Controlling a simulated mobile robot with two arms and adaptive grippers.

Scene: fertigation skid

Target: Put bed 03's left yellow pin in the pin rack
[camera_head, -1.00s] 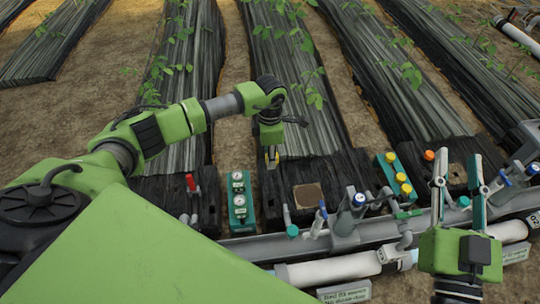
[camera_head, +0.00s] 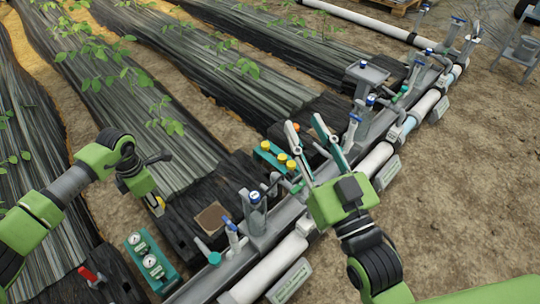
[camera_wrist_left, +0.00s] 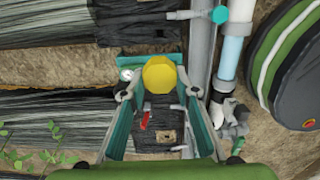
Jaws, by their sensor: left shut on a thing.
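My left gripper (camera_head: 157,206) is at the left of the head view, pointing down over the near end of a black-covered bed, with a small yellow bit at its fingertips. In the left wrist view, the yellow pin's round head (camera_wrist_left: 160,72) sits between the two teal fingers of the left gripper (camera_wrist_left: 158,92), which are shut on it. A teal block (camera_head: 268,158) with a few yellow round tops (camera_head: 282,159) stands right of it and looks like the pin rack. My right gripper (camera_head: 304,126) is open and empty, its fingers spread just right of that block.
A teal block with two gauges (camera_head: 148,262) and a red-handled valve (camera_head: 90,274) stand at lower left. A grey pipe manifold with blue-capped valves (camera_head: 255,197) runs diagonally beside a white pipe (camera_head: 262,276). Bare soil lies at the right.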

